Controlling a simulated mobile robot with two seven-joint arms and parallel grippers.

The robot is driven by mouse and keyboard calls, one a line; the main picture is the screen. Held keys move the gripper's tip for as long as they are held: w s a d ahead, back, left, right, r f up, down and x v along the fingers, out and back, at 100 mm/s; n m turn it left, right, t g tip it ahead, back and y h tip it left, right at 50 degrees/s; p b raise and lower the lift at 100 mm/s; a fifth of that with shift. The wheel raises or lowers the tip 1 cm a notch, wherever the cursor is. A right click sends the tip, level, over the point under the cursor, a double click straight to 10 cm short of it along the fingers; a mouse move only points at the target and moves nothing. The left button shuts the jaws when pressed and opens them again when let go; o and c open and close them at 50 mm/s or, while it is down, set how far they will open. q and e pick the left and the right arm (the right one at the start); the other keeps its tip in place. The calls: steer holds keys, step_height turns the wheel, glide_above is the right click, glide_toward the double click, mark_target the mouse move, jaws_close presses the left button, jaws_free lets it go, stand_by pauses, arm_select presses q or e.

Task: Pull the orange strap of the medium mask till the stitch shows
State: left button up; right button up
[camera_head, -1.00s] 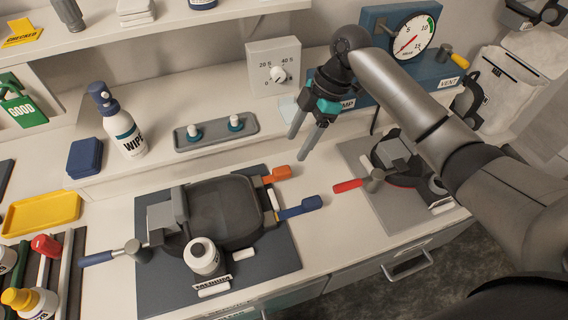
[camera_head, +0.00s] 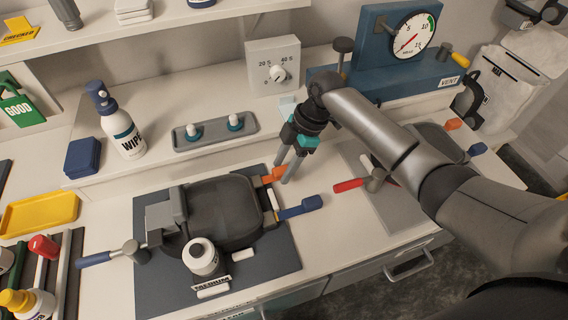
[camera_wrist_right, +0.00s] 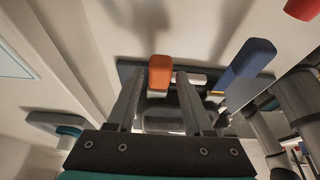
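The medium mask (camera_head: 225,208) is dark grey and lies on a dark mat (camera_head: 158,288) with a "MEDIUM" label (camera_head: 211,284) at its front edge. Its orange strap (camera_head: 273,175) sticks out at the upper right corner, above a blue strap (camera_head: 300,208). My right gripper (camera_head: 284,172) is open with its fingers pointing down at the orange strap's end. In the right wrist view the orange end (camera_wrist_right: 160,72) shows between and just past the two fingertips (camera_wrist_right: 160,82); contact cannot be told. No stitch can be made out. My left gripper is not in view.
A second mask with orange and blue straps (camera_head: 453,124) lies to the right, partly behind my right arm. A timer box (camera_head: 274,66), a gauge (camera_head: 414,37) and a wipe bottle (camera_head: 122,128) stand behind.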

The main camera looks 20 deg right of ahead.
jaws_close()
stand_by(1.1)
